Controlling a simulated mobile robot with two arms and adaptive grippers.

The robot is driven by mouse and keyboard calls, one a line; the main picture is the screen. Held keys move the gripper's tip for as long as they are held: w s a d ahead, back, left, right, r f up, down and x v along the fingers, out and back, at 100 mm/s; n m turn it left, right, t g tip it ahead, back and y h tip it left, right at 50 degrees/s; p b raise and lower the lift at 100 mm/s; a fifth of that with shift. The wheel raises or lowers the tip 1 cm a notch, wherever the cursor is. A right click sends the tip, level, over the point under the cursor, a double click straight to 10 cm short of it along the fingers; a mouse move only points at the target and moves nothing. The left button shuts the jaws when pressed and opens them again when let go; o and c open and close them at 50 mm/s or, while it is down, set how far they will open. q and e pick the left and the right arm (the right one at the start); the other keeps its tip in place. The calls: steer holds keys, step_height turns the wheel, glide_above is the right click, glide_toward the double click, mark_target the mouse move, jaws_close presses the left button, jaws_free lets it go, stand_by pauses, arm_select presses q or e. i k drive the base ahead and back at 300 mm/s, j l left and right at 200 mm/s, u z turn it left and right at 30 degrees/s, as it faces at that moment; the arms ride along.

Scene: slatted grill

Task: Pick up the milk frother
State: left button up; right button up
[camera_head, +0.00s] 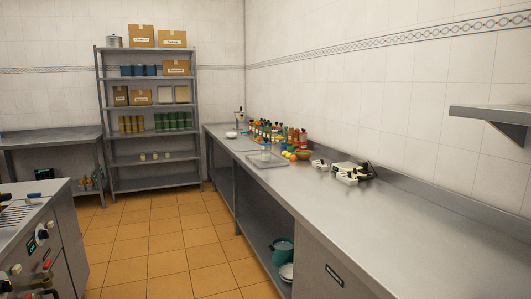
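I cannot make out a milk frother for certain. A black and white device (346,172) sits on the long steel counter (350,230) near the wall; it is too small to identify. A small whitish item (318,164) stands left of it. Another upright item (240,115) is at the counter's far end, also unclear.
Bottles (275,130), fruit and a tray (265,161) crowd the counter's far half; its near half is clear. A slatted grill unit (60,240) stands at left. Shelves (155,158) stand at the back. Tiled floor (165,240) between is free. A wall shelf (495,114) juts out right.

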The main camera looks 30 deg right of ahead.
mark_target(267, 148)
steer(key=i+l+z, duration=0.2)
steer(key=i, duration=0.3)
steer(key=i+z, duration=0.25)
steer(key=i, duration=0.25)
steer(key=i+z, duration=0.1)
steer(key=i, duration=1.6)
